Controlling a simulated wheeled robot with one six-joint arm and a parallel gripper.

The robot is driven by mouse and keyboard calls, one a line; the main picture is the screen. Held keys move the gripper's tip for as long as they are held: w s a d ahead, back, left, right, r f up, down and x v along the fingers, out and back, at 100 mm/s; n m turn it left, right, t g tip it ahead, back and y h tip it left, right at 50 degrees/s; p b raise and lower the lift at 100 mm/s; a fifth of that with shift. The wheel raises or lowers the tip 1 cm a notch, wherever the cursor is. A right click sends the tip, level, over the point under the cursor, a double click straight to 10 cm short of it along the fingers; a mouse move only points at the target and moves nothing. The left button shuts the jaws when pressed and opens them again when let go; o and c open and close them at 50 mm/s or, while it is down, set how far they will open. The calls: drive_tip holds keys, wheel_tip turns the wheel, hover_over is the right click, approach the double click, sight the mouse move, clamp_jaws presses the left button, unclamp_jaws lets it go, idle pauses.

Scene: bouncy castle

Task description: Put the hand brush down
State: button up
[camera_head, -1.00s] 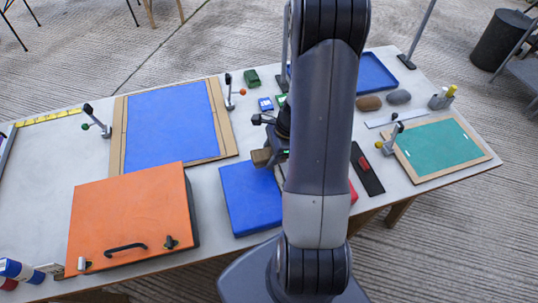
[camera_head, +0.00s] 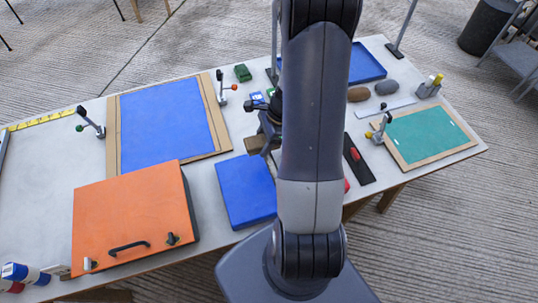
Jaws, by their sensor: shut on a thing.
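The hand brush shows as a brown wooden block end (camera_head: 255,145), just above the far edge of the blue slab in the picture. My gripper (camera_head: 266,141) is shut on it; the fingers are dark and partly hidden behind my arm. Most of the brush is hidden by the gripper and arm. I cannot tell whether the brush touches the table or hangs above it.
The blue slab (camera_head: 246,190) lies just in front. An orange case (camera_head: 130,215) stands at front left, a blue panel on a board (camera_head: 165,125) behind it. A green panel (camera_head: 430,138) and a dark strip (camera_head: 360,165) lie right.

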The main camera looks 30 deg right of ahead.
idle(0.3)
drive_tip(key=w+a+n+g+h, duration=0.2)
drive_tip(key=a+n, duration=0.3)
drive_tip(key=n, duration=0.5)
drive_tip(key=w+a+n+g+h, duration=0.2)
drive_tip(key=w+a+n, duration=0.3)
drive_tip(key=n, duration=0.6)
drive_tip(key=shift+w+a+r+g, duration=0.3)
drive_tip(key=shift+a+g, duration=0.35)
drive_tip(key=shift+g, duration=0.25)
drive_tip(key=shift+d+f, duration=0.1)
